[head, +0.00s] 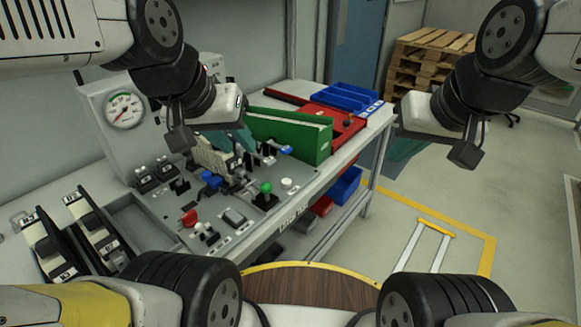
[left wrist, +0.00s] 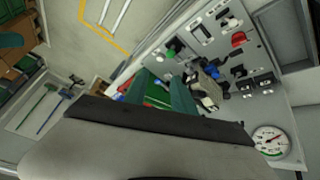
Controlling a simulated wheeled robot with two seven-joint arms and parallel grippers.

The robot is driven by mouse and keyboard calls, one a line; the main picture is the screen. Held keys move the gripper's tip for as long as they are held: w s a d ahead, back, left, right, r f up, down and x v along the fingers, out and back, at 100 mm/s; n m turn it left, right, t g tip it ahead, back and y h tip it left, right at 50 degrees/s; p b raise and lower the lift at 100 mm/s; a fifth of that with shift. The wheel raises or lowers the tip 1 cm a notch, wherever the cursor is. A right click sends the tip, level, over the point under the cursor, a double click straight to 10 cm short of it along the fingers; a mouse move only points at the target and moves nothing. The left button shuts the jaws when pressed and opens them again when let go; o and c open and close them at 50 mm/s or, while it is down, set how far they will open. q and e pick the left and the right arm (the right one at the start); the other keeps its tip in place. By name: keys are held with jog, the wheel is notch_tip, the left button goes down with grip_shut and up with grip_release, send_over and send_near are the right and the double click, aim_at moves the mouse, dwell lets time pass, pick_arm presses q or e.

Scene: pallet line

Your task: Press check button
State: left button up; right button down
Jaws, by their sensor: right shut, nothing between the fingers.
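The control panel (head: 165,208) on the bench carries a green-topped control (head: 266,188), a white round button (head: 287,183), a red control (head: 189,217) and a blue one (head: 211,179). I cannot read which is labelled check. The left wrist view also shows the green control (left wrist: 175,45) and the red one (left wrist: 238,39). My left gripper (head: 243,140) is above the far part of the panel, behind the green control. Its two teal fingers stand apart and empty in the left wrist view (left wrist: 161,78). My right gripper (head: 399,153) hangs over the floor, right of the bench, shut and empty.
A pressure gauge (head: 124,110) stands at the panel's back left. A green bin (head: 290,135), a red tray (head: 335,130) and blue bins (head: 349,97) occupy the bench's far end. Stacked pallets (head: 425,60) stand behind. The floor right of the bench is mostly clear.

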pick_arm(q)
grip_shut()
dwell(1.5)
